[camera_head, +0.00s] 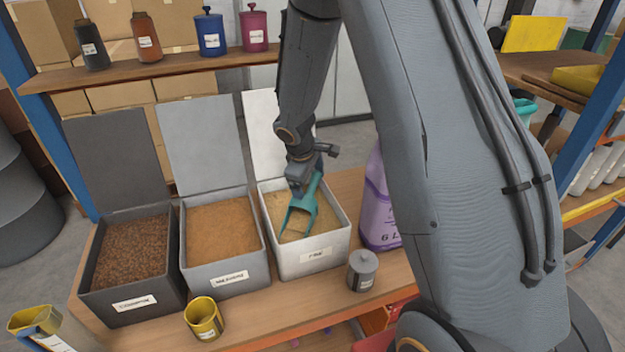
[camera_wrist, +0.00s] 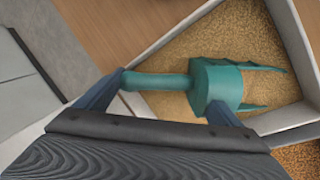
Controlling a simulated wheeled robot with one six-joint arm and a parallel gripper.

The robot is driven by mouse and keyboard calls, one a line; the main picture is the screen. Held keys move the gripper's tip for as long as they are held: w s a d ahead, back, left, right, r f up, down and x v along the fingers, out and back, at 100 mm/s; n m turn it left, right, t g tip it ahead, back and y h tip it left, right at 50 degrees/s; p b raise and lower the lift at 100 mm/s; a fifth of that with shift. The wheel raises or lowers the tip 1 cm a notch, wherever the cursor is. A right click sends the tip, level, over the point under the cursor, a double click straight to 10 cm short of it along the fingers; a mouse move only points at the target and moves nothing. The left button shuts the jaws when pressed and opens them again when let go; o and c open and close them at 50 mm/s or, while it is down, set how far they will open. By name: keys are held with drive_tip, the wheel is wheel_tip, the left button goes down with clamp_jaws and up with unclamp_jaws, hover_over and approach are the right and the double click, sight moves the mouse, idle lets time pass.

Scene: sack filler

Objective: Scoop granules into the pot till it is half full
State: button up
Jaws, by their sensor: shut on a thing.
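My gripper (camera_head: 304,178) is shut on the handle of a teal scoop (camera_head: 301,208). The scoop is tilted, mouth down, in the right-hand light bin (camera_head: 313,268) of tan granules. In the wrist view the scoop (camera_wrist: 218,84) lies over the granules (camera_wrist: 215,45), its handle between my fingers. Tan shows inside its mouth; I cannot tell whether it is a load or the bed behind. An open yellow pot (camera_head: 204,319) stands in front of the middle bin; its fill is unclear. A grey lidded pot (camera_head: 362,271) stands to the right.
A grey bin (camera_head: 225,280) of orange-brown granules and a dark bin (camera_head: 135,302) of brown granules stand to the left, lids raised. A purple bag (camera_head: 377,205) stands right of the light bin. A shelf (camera_head: 150,70) with lidded pots runs behind. The bench front has some free room.

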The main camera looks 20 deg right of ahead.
sight(316, 176)
drive_tip(key=shift+o, duration=0.2)
drive_tip(key=shift+s+a+f+p, duration=0.15)
drive_tip(key=shift+s+p, duration=0.2)
drive_tip(key=shift+p, duration=1.45)
drive_tip(key=g+y+p, duration=0.1)
drive_tip(key=p, duration=0.5)
drive_tip(key=shift+w+d+r, duration=0.3)
drive_tip(key=shift+d, duration=0.1)
drive_tip(key=shift+w+d+r+g+y+p, duration=0.4)
drive_tip(key=shift+w+d+p, duration=0.25)
drive_tip(key=shift+w+d+r, duration=0.1)
drive_tip(key=shift+w+r, duration=0.1)
drive_tip(key=shift+r, duration=0.4)
drive_tip(key=shift+w+d+r, duration=0.1)
drive_tip(key=shift+w+r, duration=0.1)
drive_tip(key=shift+r, duration=0.35)
drive_tip(key=shift+g+y, duration=0.4)
drive_tip(key=shift+w+d+r, duration=0.2)
drive_tip(key=shift+r, duration=0.6)
drive_tip(key=shift+w+d+r, duration=0.2)
drive_tip(key=shift+w+r, duration=0.05)
drive_tip(key=shift+r, duration=0.5)
drive_tip(key=shift+w+d+r, duration=0.2)
drive_tip(key=shift+r, duration=0.6)
